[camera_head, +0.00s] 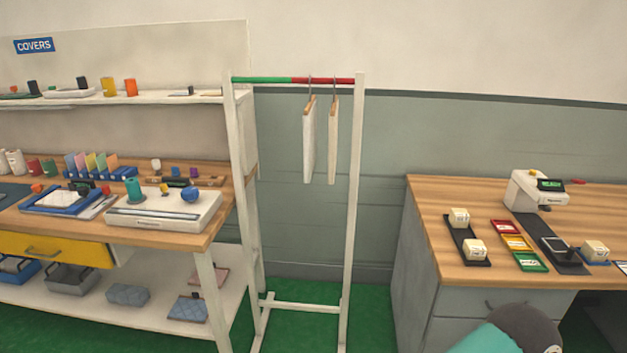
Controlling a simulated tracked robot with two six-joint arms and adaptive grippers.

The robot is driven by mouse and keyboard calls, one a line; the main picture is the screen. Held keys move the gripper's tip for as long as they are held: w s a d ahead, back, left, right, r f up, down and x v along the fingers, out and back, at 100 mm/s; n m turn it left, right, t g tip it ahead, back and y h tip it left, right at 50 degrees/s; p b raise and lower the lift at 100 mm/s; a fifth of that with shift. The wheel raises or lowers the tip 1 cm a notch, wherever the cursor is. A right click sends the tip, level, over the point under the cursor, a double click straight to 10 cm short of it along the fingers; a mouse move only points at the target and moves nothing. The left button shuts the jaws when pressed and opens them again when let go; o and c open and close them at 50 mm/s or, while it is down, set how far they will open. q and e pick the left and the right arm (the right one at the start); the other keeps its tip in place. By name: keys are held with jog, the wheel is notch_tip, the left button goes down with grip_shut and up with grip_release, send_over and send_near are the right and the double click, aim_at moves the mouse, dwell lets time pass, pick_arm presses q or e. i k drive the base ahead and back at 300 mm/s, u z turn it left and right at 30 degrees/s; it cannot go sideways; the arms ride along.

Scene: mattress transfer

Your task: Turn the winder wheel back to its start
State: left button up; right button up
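I cannot make out a winder wheel with certainty in the head view. A white flat machine (165,213) stands on the left wooden bench, with a teal cylinder (134,190) at its back left and a round blue knob (190,194) at its back right. I cannot tell whether that knob is a wheel or how far it is turned. Neither of my grippers is in view.
A white rack (355,200) with a green and red rail holds two hanging pale panels (309,140). The left bench (212,235) carries many small items. A wooden desk (440,200) with a white device (535,190) and small trays stands right. Green floor (375,310) shows between them.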

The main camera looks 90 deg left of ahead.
aim_at(189, 193)
jog(key=z, duration=1.3)
jog(key=i, duration=0.1)
jog(key=u, duration=2.85)
jog(key=i, duration=0.3)
jog(key=u, duration=2.2)
jog(key=k, duration=0.45)
jog(key=u, duration=0.45)
jog(key=i, duration=1.55)
jog(key=z, duration=0.45)
